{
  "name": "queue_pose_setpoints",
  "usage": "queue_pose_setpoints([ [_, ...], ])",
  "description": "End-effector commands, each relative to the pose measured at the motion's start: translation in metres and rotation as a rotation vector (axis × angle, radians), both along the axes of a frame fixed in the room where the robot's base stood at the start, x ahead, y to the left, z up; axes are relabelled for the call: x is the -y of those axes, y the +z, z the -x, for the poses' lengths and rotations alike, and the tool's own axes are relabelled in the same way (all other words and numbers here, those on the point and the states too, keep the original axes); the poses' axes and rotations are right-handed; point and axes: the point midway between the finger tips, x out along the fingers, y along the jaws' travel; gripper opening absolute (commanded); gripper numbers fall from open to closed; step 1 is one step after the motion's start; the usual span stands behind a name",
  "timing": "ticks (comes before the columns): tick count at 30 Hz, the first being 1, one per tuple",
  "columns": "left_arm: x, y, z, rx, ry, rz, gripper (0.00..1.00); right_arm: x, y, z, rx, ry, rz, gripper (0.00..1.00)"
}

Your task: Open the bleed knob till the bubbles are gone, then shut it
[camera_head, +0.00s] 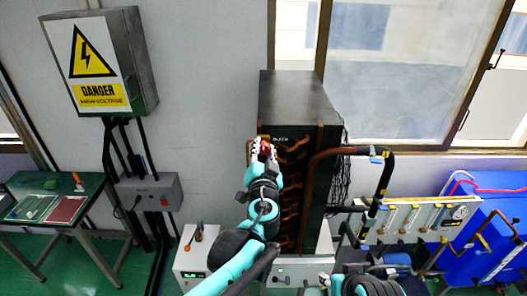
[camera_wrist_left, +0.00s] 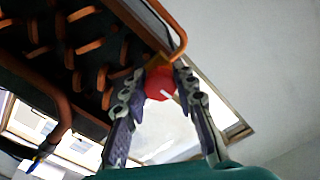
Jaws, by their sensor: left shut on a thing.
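The bleed knob is red and sits near the top of the black cabinet's copper piping; it shows in the left wrist view (camera_wrist_left: 158,86) and as a small red spot in the head view (camera_head: 266,147). My left gripper (camera_head: 263,150) reaches up to it from below. In the left wrist view its two fingers (camera_wrist_left: 162,88) stand on both sides of the red knob, and the gripper is shut on it. A pale mark shows on the knob's face. No bubbles can be made out. My right gripper is not clearly in view.
The tall black cabinet (camera_head: 295,98) carries copper pipes along its front. A row of flow tubes (camera_head: 420,215) and a blue tank (camera_head: 490,225) stand at the right. A green-topped table (camera_head: 35,188) and a danger box (camera_head: 100,65) are at the left.

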Motion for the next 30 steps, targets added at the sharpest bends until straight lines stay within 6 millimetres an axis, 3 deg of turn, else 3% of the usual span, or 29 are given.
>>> queue_pose_setpoints([
  [15, 0.0003, -0.0023, 0.0011, -0.001, 0.000, 0.380, 0.00, 0.0000, -0.0084, 0.0000, 0.000, 0.000, 0.000, 0.40],
  [30, 0.0005, -0.0020, 0.0011, -0.001, -0.001, 0.476, 0.00, 0.0000, -0.0097, 0.0000, 0.000, 0.000, 0.000, 0.40],
])
